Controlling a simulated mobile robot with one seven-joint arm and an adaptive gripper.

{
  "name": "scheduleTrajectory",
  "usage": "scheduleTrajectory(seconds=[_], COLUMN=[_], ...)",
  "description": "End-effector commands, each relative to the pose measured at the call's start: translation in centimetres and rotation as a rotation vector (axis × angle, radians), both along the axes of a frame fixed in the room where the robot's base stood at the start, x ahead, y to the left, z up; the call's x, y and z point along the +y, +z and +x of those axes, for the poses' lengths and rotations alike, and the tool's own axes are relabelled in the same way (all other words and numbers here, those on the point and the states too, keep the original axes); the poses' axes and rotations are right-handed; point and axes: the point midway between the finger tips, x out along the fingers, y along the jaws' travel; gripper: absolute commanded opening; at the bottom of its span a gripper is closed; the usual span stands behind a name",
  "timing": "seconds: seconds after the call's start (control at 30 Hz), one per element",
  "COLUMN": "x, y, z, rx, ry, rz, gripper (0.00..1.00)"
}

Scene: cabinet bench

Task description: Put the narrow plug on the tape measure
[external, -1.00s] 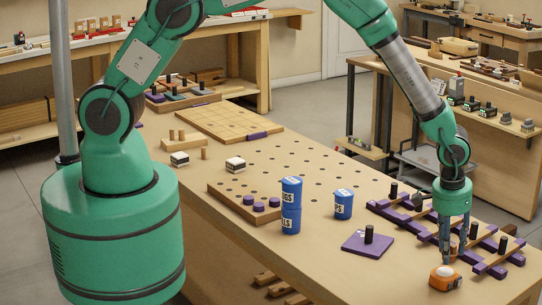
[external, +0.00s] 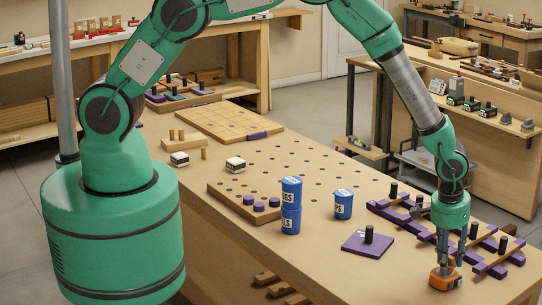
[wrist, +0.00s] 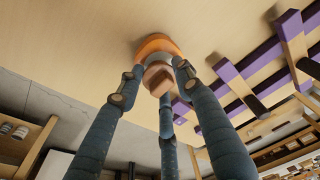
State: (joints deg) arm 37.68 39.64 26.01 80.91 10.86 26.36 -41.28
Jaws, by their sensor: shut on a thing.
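The tape measure (external: 441,281) is orange with a grey face and lies on the bench near its right front edge. It also shows in the wrist view (wrist: 153,43), just beyond the fingertips. My gripper (external: 446,266) is directly above it, pointing down. In the wrist view its dark blue fingers (wrist: 155,82) are closed around a small brown wooden plug (wrist: 158,78). The plug's end lies over the grey face of the tape measure. I cannot tell whether the two touch. In the external view the fingers hide the plug.
A purple lattice rack (external: 411,221) with black pegs stands close behind my gripper. A purple square board (external: 358,246) with a black peg lies to the left. Blue labelled cups (external: 291,205) stand farther left. The bench in front of the board is clear.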

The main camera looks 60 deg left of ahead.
Motion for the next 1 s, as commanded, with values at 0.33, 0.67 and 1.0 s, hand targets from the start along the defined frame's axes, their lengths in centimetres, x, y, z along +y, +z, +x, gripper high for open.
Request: scheduleTrajectory(seconds=[0.33,0.67,1.0], x=[0.0,0.0,0.0], y=[-0.3,-0.2,1.6], z=[0.0,0.0,-0.2], rx=[0.000,0.000,-0.002], ry=[0.000,0.000,0.000], rz=[0.000,0.000,-0.001], gripper=[0.54,0.54,0.54])
